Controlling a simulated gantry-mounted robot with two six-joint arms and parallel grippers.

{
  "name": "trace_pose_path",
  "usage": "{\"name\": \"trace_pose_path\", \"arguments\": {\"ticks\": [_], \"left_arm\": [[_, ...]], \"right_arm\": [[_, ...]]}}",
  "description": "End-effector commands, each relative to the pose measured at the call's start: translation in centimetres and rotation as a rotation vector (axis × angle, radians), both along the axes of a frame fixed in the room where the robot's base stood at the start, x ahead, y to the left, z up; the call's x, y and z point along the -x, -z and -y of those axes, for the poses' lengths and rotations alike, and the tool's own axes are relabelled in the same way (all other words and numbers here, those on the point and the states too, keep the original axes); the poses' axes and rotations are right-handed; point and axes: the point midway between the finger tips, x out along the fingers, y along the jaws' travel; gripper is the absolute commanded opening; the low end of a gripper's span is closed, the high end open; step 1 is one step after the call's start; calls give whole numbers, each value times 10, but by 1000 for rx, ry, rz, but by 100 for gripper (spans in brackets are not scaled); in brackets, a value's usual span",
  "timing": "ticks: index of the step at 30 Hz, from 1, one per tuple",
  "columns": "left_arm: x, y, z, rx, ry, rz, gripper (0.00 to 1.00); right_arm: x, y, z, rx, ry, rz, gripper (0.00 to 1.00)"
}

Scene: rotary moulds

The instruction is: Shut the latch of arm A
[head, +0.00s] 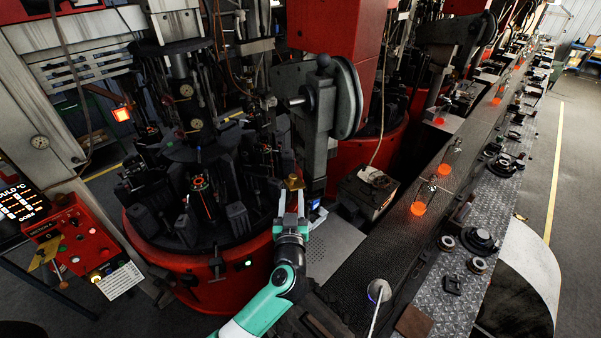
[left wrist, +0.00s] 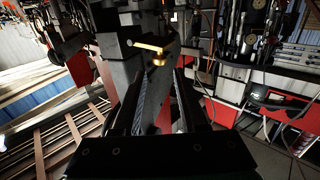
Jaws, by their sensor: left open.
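A brass-coloured latch lever (head: 293,182) shows just beyond my left gripper, at the right side of the round moulding machine. In the left wrist view the lever (left wrist: 149,46) lies nearly level, with a round brass knob (left wrist: 158,60) under its right end. I take it to be the latch of arm A; no label confirms this. My left gripper (head: 292,200) is open. In the left wrist view its two dark fingers (left wrist: 163,82) stand apart, with the knob ahead of the gap and nothing seen between them. My right gripper is in neither view.
The red-rimmed rotary machine (head: 190,262) fills the left, with dark mould arms inside. A conveyor with glowing orange glassware (head: 418,208) runs along the right. A red control box (head: 76,238) stands lower left.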

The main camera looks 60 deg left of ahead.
Motion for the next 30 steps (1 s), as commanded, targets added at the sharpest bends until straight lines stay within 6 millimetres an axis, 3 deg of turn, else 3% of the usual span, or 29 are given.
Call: {"name": "trace_pose_path", "arguments": {"ticks": [16, 21, 28, 30], "left_arm": [[-50, 0, -88, -3, -1, 4, 42], [-56, -1, -99, -2, 1, 5, 42], [-56, -2, -99, -2, 1, 5, 42], [-56, -2, -99, -2, 1, 5, 30]], "right_arm": [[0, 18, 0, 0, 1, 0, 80], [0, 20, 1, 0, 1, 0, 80], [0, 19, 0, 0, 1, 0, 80], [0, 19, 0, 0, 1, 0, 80]]}}
